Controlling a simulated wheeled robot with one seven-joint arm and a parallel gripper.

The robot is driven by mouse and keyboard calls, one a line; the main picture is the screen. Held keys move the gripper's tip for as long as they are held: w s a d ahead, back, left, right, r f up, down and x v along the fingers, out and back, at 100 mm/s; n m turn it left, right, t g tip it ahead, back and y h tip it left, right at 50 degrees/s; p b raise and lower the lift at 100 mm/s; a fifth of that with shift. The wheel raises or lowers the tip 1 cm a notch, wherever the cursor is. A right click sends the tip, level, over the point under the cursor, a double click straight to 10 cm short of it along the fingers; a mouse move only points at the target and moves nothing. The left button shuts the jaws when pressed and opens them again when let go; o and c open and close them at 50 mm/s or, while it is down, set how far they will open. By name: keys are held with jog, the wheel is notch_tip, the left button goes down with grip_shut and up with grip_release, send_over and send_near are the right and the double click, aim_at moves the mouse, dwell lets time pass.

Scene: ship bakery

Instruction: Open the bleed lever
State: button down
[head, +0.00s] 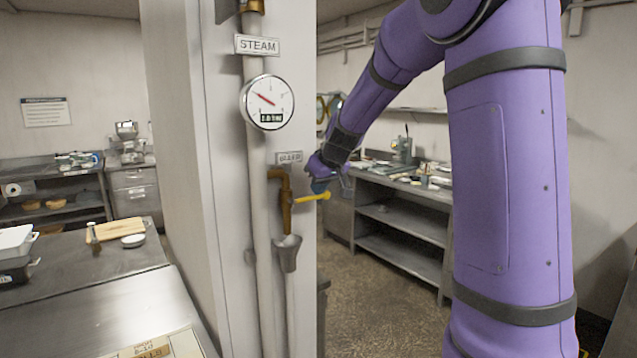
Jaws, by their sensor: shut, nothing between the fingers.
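The bleed lever (311,198) is a yellow handle on a brass bleed pipe (285,200) on the white column. It sticks out to the right, close to level, under a small label plate that seems to read "BLEED" (289,157). My gripper (322,186) is at the right end of the lever, just above its tip. It looks small and is partly hidden by my own wrist; I cannot tell whether it touches the lever. Its fingers are shut and hold nothing. A grey funnel (287,253) sits below the brass pipe.
A round gauge (267,102) and a "STEAM" plate (257,45) are on the white steam pipe (258,220) left of the lever. A steel counter (80,262) stands at the left. A shelf bench (400,215) stands behind my arm. Open floor shows between column and bench.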

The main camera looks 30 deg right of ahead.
dwell(0.3)
jog(key=shift+d+f+y, duration=0.1)
jog(key=shift+f+y, duration=0.1)
jog(key=shift+y, duration=0.1)
jog(key=shift+d+f, duration=0.1)
jog(key=shift+f, duration=0.05)
jog(key=a+f+m+t+y, duration=0.2)
jog(key=f+m+y, duration=0.4)
jog(key=f+y, duration=0.3)
jog(key=shift+a+f+y, duration=0.15)
jog(key=shift+a+y, duration=0.5)
jog(key=shift+y, duration=1.55)
